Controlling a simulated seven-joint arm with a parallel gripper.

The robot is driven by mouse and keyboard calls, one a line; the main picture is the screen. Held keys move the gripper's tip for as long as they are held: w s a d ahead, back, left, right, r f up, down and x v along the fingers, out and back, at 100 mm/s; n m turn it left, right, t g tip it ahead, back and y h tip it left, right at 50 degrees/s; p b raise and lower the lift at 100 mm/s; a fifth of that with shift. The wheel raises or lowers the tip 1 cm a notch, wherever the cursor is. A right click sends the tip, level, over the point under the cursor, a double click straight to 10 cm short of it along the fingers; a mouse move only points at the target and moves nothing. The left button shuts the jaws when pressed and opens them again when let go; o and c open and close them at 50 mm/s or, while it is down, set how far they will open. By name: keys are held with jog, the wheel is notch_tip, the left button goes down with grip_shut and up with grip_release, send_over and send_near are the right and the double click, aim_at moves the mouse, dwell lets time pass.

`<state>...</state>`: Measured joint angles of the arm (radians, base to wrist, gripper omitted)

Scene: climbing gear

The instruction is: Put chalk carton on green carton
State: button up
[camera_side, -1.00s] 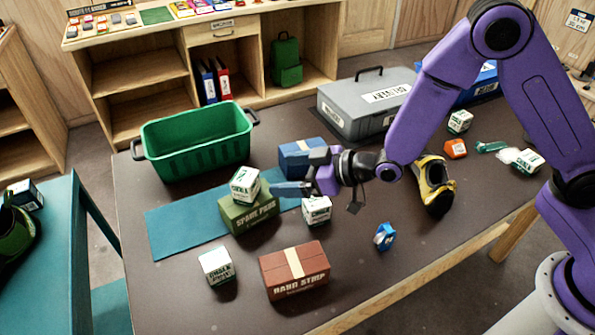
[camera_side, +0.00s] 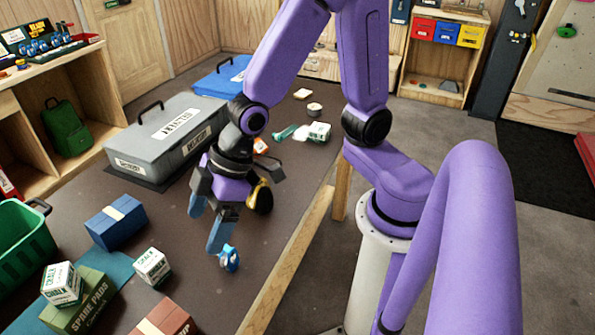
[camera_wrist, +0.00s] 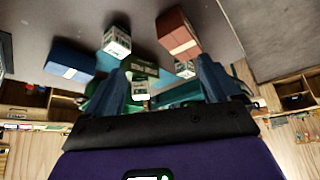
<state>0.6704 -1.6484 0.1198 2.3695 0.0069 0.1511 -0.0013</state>
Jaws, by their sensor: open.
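The green carton (camera_side: 88,308), marked SPARE PADS, sits at the lower left of the side view. One chalk carton (camera_side: 62,284), white with green print, rests on its top. A second chalk carton (camera_side: 152,266) stands on the table to its right; a third chalk carton (camera_side: 319,132) is at the far table end. My gripper (camera_side: 209,222) is open and empty, fingers downward, right of these cartons. In the wrist view, the green carton (camera_wrist: 145,69) and the chalk carton at its top (camera_wrist: 140,89) show beyond the open fingers, with another chalk carton (camera_wrist: 117,41) nearer.
A small blue-and-white item (camera_side: 229,259) lies close to my fingertips. A blue carton (camera_side: 116,222), a brown carton (camera_side: 165,319) and a green bin (camera_side: 22,245) stand around the cartons. A grey case (camera_side: 165,135) is behind; a yellow-black shoe (camera_side: 261,196) is partly behind my gripper.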

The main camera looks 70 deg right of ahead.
jog(key=s+d+r+n+g+h, duration=0.1)
jog(key=s+d+r+g+h, duration=0.2)
jog(key=s+d, duration=1)
jog(key=shift+d+r+h, duration=0.35)
jog(key=shift+d+h, duration=0.35)
jog(key=shift+d, duration=0.1)
